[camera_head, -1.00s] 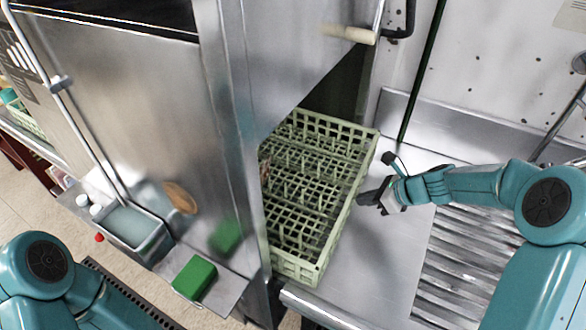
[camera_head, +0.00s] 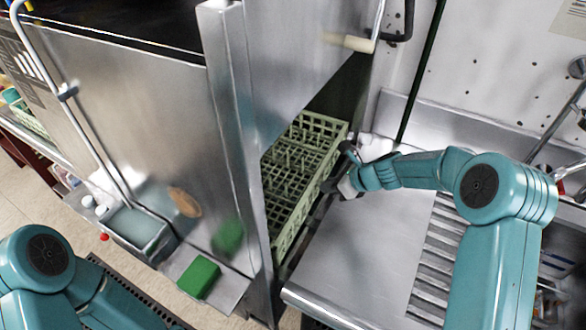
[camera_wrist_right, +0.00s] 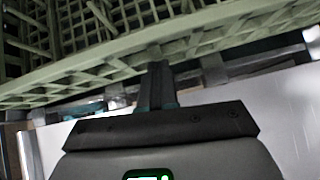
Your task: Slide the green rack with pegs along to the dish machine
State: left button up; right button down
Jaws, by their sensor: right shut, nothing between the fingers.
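The green rack with pegs (camera_head: 308,148) sits at the opening of the steel dish machine (camera_head: 165,120), its left part hidden behind the machine's side wall. My right gripper (camera_head: 333,184) is shut and empty, with its fingertips at the rack's right side wall. In the right wrist view the shut fingers (camera_wrist_right: 157,84) meet or nearly meet the rack's lattice wall (camera_wrist_right: 90,75); exact contact is hard to tell. My left arm shows at the lower left of the head view, but its gripper is out of view.
A steel table (camera_head: 360,250) with a ribbed drain area lies right of the rack, mostly clear. A green block (camera_head: 199,277) and a grey tub (camera_head: 135,228) stand on a ledge at the machine's front. A pale handle (camera_head: 349,42) hangs above the opening.

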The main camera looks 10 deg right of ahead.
jog(key=w+a+p, duration=0.1)
jog(key=w+a, duration=0.1)
jog(key=w+a+p, duration=0.2)
jog(key=shift+a+r, duration=0.2)
jog(key=shift+a, duration=0.1)
jog(key=shift+w+a+f, duration=0.1)
jog(key=shift+f, duration=0.05)
jog(key=shift+s+d+f+b, duration=0.15)
jog(key=shift+s+d+b, duration=0.15)
jog(key=shift+d+b, duration=0.1)
jog(key=s+d+b, duration=0.1)
jog(key=s+d, duration=0.1)
jog(key=d, duration=0.1)
jog(key=shift+s+b, duration=0.25)
jog(key=shift+b, duration=0.05)
jog(key=d+p+v, duration=0.1)
jog(key=p+v, duration=0.3)
jog(key=v, duration=0.7)
jog(key=shift+f, duration=0.25)
jog(key=shift+w+a, duration=0.1)
jog(key=shift+w, duration=0.05)
